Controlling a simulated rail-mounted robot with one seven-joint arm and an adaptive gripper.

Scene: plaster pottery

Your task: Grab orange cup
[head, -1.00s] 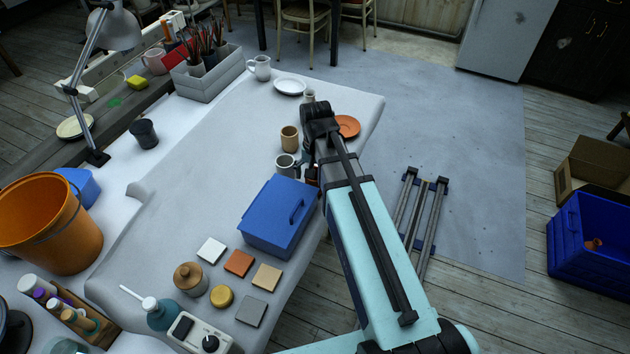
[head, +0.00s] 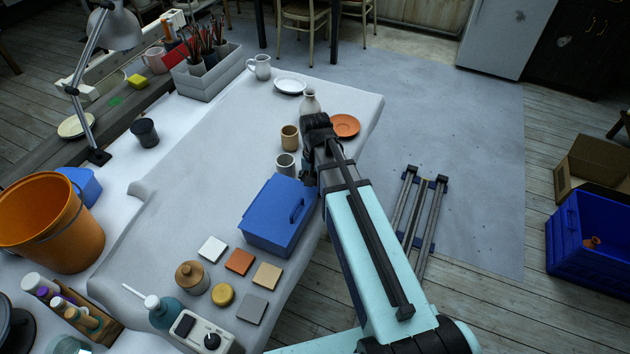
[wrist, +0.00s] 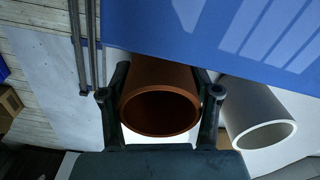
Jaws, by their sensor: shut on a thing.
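The orange cup (wrist: 160,84) shows in the wrist view between the two fingers of my gripper (wrist: 160,105), its open mouth facing the camera. The fingers press on its left and right sides, so my gripper is shut on it. In the head view my arm hides the cup and most of the gripper. The gripper end of the arm is over the table's right side, beside the blue box.
A blue box (head: 270,226) and a grey-white cup (wrist: 264,122) are close to the gripper. A tan cup (head: 290,137), a pale vase (head: 309,102) and an orange saucer (head: 345,125) stand farther back. The table's (head: 205,150) middle is clear.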

